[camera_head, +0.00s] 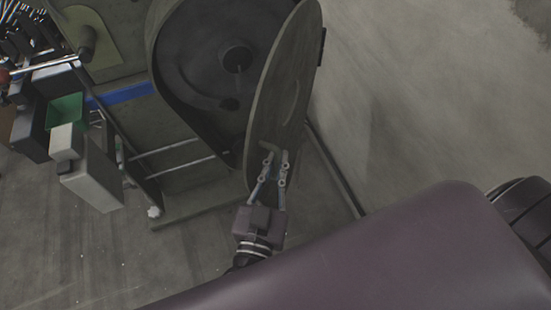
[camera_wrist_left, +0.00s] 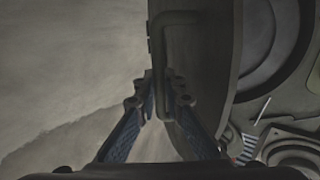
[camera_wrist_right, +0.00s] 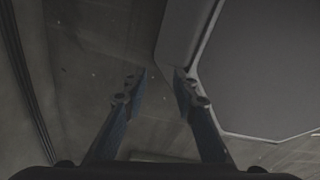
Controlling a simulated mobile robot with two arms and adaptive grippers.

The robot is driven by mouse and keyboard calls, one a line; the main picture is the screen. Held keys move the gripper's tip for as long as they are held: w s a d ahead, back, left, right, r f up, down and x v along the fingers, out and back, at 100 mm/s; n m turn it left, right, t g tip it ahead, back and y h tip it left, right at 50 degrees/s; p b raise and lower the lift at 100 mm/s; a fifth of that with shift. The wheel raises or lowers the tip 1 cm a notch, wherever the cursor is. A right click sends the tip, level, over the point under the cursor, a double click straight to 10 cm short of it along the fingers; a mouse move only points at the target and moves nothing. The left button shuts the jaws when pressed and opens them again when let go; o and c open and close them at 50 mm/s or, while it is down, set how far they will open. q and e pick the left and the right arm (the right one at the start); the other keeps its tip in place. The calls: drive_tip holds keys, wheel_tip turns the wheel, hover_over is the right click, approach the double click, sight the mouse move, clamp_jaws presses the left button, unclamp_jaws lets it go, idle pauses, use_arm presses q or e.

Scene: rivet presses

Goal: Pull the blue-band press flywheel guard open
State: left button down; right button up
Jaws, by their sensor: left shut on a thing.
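The flywheel guard (camera_head: 285,85) is a grey-green rounded plate, swung out at an angle from the press with the blue band (camera_head: 125,93). The dark flywheel (camera_head: 205,55) shows in the open housing beside it. My left gripper (camera_head: 274,160) is at the guard's lower end. In the left wrist view my left gripper (camera_wrist_left: 161,88) is shut on the bar handle (camera_wrist_left: 163,45) that stands off the guard plate (camera_wrist_left: 205,50). My right gripper (camera_wrist_right: 158,82) is open, with nothing between its fingers; it does not show in the head view.
Left of the press are a green bin (camera_head: 65,112), a pale grey box (camera_head: 90,175) and dark boxes. A large dark panel with a pale edge (camera_wrist_right: 265,70) is close to my right gripper.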

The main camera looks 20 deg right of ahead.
use_arm(q)
drive_tip(key=c, duration=2.3)
unclamp_jaws()
drive_tip(key=shift+d, duration=0.1)
drive_tip(key=v, duration=1.2)
drive_tip(key=shift+r, duration=0.1)
